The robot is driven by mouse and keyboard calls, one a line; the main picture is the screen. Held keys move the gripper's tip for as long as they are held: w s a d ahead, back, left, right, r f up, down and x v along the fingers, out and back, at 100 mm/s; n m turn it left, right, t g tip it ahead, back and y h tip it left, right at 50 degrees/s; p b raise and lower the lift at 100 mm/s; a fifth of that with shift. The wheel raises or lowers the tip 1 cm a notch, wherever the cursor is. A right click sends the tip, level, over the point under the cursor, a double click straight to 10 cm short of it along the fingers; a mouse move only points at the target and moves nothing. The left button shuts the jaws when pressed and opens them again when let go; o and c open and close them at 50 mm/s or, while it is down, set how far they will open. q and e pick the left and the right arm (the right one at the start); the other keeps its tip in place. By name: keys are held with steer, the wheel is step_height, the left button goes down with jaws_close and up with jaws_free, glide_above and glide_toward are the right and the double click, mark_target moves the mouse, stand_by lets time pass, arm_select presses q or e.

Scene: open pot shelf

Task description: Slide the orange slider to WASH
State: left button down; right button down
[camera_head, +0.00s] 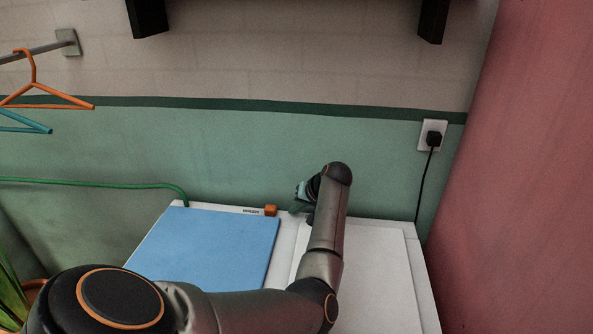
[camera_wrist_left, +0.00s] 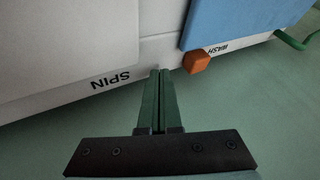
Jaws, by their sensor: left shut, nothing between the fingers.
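The orange slider (camera_head: 271,210) is a small block on the back strip of the white machine (camera_head: 421,280), beside the WASH lettering at the blue lid's corner. It also shows in the left wrist view (camera_wrist_left: 197,62), close to the WASH label (camera_wrist_left: 218,49). The SPIN label (camera_wrist_left: 110,80) is farther left there. My left gripper (camera_head: 297,208) is just right of the slider in the head view. In the left wrist view its green fingers (camera_wrist_left: 160,76) are shut together and empty, with a small gap to the slider. My right gripper is not in view.
A blue lid (camera_head: 205,245) covers the machine's left part and a white lid (camera_head: 360,262) the right. A green hose (camera_head: 100,184) runs along the wall on the left. A plug and cord (camera_head: 433,140) hang at the right. Hangers (camera_head: 45,104) are at upper left.

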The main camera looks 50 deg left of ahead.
arm_select(q)
steer(key=v, duration=1)
steer(key=shift+p, duration=0.35)
steer(key=shift+w+d, duration=0.1)
steer(key=shift+d, duration=0.05)
